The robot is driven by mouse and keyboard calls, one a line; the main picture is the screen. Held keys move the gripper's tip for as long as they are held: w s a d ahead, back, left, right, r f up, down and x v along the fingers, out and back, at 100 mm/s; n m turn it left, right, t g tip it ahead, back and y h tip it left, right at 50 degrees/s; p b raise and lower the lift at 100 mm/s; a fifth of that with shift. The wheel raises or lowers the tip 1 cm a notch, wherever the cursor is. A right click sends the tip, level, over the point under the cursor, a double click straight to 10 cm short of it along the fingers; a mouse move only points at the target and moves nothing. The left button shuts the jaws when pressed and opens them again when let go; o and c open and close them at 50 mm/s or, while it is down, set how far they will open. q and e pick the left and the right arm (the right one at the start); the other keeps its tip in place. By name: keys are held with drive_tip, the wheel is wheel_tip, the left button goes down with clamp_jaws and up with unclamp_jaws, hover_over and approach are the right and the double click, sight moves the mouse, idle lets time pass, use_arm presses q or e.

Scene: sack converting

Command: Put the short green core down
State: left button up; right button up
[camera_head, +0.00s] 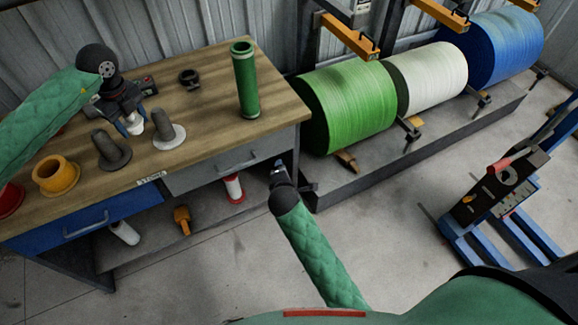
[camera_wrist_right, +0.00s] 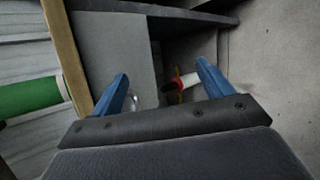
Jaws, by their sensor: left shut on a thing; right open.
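My left gripper (camera_head: 130,122) is over the back left of the wooden workbench (camera_head: 215,110). It is shut on a small pale piece (camera_head: 135,124), mostly hidden by the fingers; I see no green on it. A green core (camera_head: 246,82) stands upright on the bench's right part, clear of both grippers. The core also shows at the left edge of the right wrist view (camera_wrist_right: 28,95). My right gripper (camera_head: 281,168) is open and empty in front of the bench's right end. Its two blue fingers (camera_wrist_right: 161,78) are spread apart in the right wrist view.
Grey flanged cones (camera_head: 110,150), a yellow flanged ring (camera_head: 56,174) and a black ring (camera_head: 189,77) stand on the bench. A red-ended white core (camera_head: 234,188) and an orange part (camera_head: 182,219) are on the shelf below. A green roll (camera_head: 345,108) stands right.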

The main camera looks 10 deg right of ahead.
drive_tip(key=s+d+f+m+g, duration=0.2)
drive_tip(key=s+f+m, duration=0.4)
drive_tip(key=s, duration=0.4)
drive_tip(key=s+d+f+m+g+y, duration=0.1)
drive_tip(key=s+d+f+m+g, duration=0.2)
drive_tip(key=s+f+m, duration=0.3)
drive_tip(key=s+d+f+m+g+y, duration=0.1)
drive_tip(key=s+d+f+m+g, duration=0.2)
drive_tip(key=s, duration=1.1)
wheel_tip(320, 180, down, 6)
drive_tip(key=m+g, duration=0.1)
drive_tip(key=m, duration=0.2)
drive_tip(key=shift+s+m, duration=0.15)
drive_tip(key=shift+m, duration=0.15)
drive_tip(key=shift+r, duration=0.15)
